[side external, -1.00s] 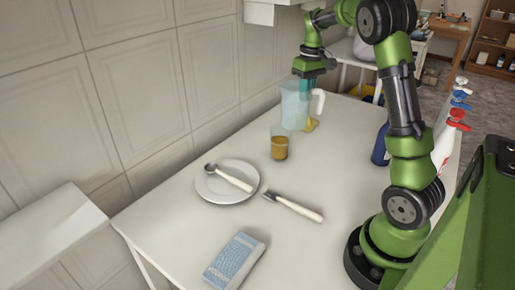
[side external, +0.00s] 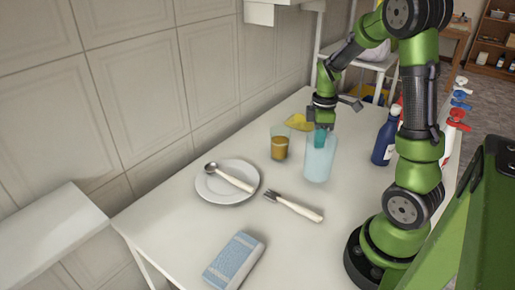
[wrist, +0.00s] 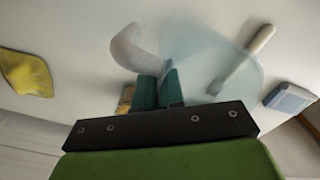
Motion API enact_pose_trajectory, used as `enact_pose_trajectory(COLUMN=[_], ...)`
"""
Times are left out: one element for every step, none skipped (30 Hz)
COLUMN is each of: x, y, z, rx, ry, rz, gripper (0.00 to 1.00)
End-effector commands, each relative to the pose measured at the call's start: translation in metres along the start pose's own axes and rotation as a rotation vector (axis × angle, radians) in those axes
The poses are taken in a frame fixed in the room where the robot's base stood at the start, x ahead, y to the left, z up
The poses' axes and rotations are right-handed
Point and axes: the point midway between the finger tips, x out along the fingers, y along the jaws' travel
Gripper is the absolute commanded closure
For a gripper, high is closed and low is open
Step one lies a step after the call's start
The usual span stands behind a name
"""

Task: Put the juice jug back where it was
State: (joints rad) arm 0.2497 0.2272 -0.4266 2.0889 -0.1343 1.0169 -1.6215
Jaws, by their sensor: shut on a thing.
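The juice jug (side external: 319,162) is a pale blue, see-through jug, upright in the side view, right of the juice glass. My gripper (side external: 320,138) points down at its upper part and is shut on it. In the wrist view, the teal fingers (wrist: 158,90) are at the jug's near side, and the clear body (wrist: 200,45) and pale handle (wrist: 128,48) show beyond them. The handle is hidden in the side view. I cannot tell whether the jug's base touches the table.
The glass of amber juice (side external: 279,148) stands close left of the jug, with a yellow cloth (side external: 299,122) behind. A plate with a spoon (side external: 215,194), a fork (side external: 295,206) and a blue-white packet (side external: 235,260) lie nearer. A blue bottle (side external: 384,142) stands right.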

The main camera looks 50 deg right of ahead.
Motion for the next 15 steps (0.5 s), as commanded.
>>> enact_pose_trajectory(x=[0.009, 0.014, 0.019, 0.022, 0.024, 0.026, 0.027, 0.027, 0.027, 0.027, 0.027, 0.026, 0.026, 0.027, 0.027], y=[-0.001, -0.001, 0.000, 0.000, 0.000, 0.000, 0.000, 0.001, 0.001, 0.001, 0.001, 0.001, 0.001, 0.001, 0.001], z=[0.001, 0.001, 0.001, 0.001, 0.001, 0.001, 0.001, 0.000, 0.000, 0.000, 0.000, 0.000, 0.000, 0.000, 0.000], rx=[0.001, 0.002, 0.002, 0.002, 0.002, 0.002, 0.002, 0.002, 0.002, 0.002, 0.002, 0.002, 0.002, 0.002, 0.002], ry=[-0.003, -0.003, -0.003, -0.002, -0.002, -0.002, -0.001, -0.001, 0.000, 0.000, 0.000, 0.000, 0.000, 0.000, 0.000], rz=[-0.005, -0.006, -0.004, -0.004, -0.003, -0.002, -0.002, -0.001, 0.000, 0.000, 0.000, 0.000, 0.000, 0.000, -0.001], gripper=[1.00, 1.00, 1.00, 1.00, 1.00, 1.00, 1.00, 1.00, 1.00, 1.00, 1.00, 1.00, 1.00, 1.00, 1.00])
